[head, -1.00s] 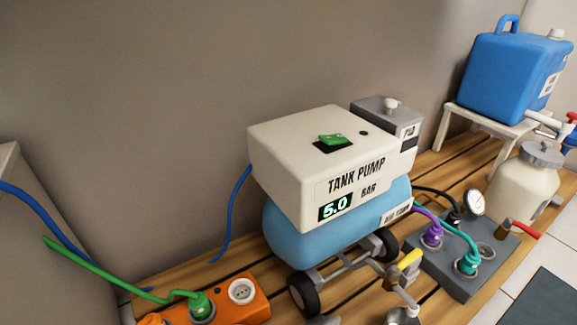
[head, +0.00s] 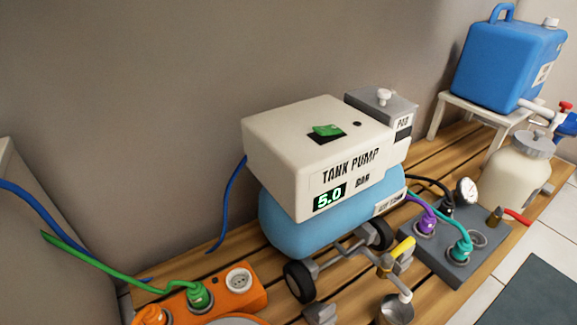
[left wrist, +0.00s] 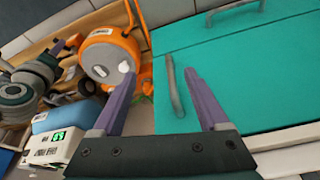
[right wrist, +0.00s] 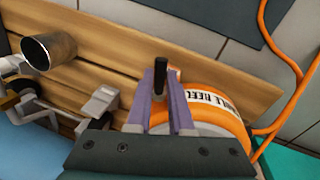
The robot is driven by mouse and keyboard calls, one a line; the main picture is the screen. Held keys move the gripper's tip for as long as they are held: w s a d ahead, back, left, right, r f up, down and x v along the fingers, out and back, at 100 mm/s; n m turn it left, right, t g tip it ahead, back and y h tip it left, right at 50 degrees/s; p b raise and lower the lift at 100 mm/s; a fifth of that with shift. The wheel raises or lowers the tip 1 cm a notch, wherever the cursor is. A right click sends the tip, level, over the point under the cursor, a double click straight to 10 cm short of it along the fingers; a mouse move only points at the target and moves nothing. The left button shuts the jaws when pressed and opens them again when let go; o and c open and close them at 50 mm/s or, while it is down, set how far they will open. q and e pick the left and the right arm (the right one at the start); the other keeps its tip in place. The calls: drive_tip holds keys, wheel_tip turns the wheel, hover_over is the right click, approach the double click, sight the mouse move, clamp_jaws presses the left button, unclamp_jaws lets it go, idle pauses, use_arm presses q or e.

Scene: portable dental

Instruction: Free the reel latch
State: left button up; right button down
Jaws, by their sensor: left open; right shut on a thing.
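The orange cable reel (right wrist: 217,100) with a white "...LE REEL" label shows in the right wrist view. In the left wrist view the reel (left wrist: 101,38) shows its grey face with a white knob. My right gripper (right wrist: 161,88) is shut on a dark upright lever (right wrist: 160,73), which looks like the reel latch, beside the reel's rim. The lever's lower part is hidden between the fingers. My left gripper (left wrist: 160,78) is open and empty, its fingers pointing toward the reel and a teal cabinet. Neither gripper shows in the head view.
The teal cabinet (left wrist: 235,75) has metal handles. A metal cup (right wrist: 48,51) stands on the wooden slats (right wrist: 120,45). The white tank pump (head: 320,150) reads 5.0. An orange socket block (head: 215,293) holds a green plug (head: 200,294). An orange cable (right wrist: 265,60) runs beside the reel.

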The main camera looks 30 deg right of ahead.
drive_tip(key=shift+a+m, duration=0.35)
drive_tip(key=shift+m, duration=0.85)
drive_tip(key=c, duration=0.8)
unclamp_jaws()
drive_tip(key=r+p, duration=0.2)
drive_tip(key=r, duration=0.1)
drive_tip(key=a+r+p, duration=0.1)
drive_tip(key=r+p, duration=0.2)
drive_tip(key=a+r+p, duration=0.1)
drive_tip(key=r+p, duration=0.2)
drive_tip(key=shift+s+r, duration=0.1)
drive_tip(key=shift+r, duration=0.3)
